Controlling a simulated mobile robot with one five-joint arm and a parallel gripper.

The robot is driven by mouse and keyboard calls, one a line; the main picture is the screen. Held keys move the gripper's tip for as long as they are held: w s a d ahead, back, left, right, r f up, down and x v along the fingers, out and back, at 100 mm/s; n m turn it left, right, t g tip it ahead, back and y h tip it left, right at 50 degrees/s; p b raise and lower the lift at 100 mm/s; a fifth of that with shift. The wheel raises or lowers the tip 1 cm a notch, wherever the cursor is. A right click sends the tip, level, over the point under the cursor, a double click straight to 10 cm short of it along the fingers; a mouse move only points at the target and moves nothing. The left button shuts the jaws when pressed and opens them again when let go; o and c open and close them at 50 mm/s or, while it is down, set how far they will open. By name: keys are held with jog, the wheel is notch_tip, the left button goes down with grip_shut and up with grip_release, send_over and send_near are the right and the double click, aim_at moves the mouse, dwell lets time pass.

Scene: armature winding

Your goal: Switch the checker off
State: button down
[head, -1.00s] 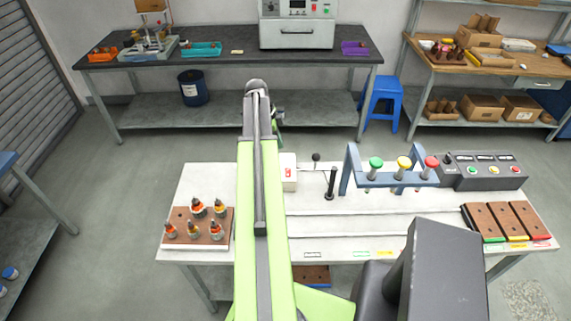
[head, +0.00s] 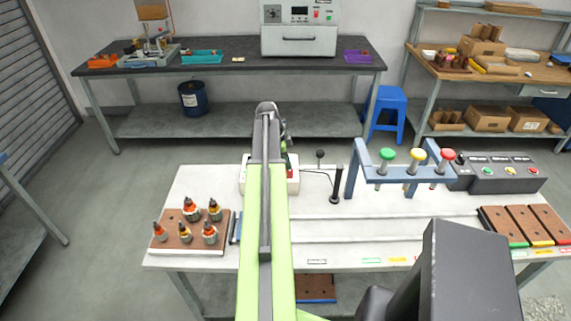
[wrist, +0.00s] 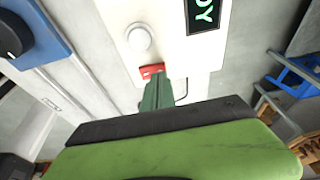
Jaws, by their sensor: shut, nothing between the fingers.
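The checker (head: 292,186) is a white box on the white table, partly hidden behind my arm in the head view. In the wrist view the checker (wrist: 172,50) shows a round white knob (wrist: 139,39), a dark display (wrist: 205,14) with lit green letters "DY" visible, and a red switch (wrist: 152,70). My gripper (wrist: 155,82) is shut and empty, its green fingers pointing at the switch. The tips overlap the switch's lower edge in the picture; I cannot tell if they touch it. In the head view my gripper (head: 287,158) is over the checker.
Left of the checker is a brown board (head: 172,232) with several orange-tipped parts. To the right stand a black post (head: 336,186), a blue frame (head: 352,172) with coloured knobs, and a grey control box (head: 497,178). Brown blocks (head: 523,226) lie at front right.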

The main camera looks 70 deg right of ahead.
jog(key=shift+f, duration=0.45)
jog(key=shift+w+d+f+b, duration=0.1)
jog(key=shift+d+f+b, duration=0.1)
jog(key=shift+f+b, duration=0.3)
jog(key=shift+a+r, duration=0.15)
jog(key=shift+r, duration=0.15)
jog(key=shift+s+a+r+p, duration=0.15)
jog(key=shift+s+a+p, duration=0.2)
jog(key=shift+a, duration=0.35)
jog(key=shift+r, duration=0.1)
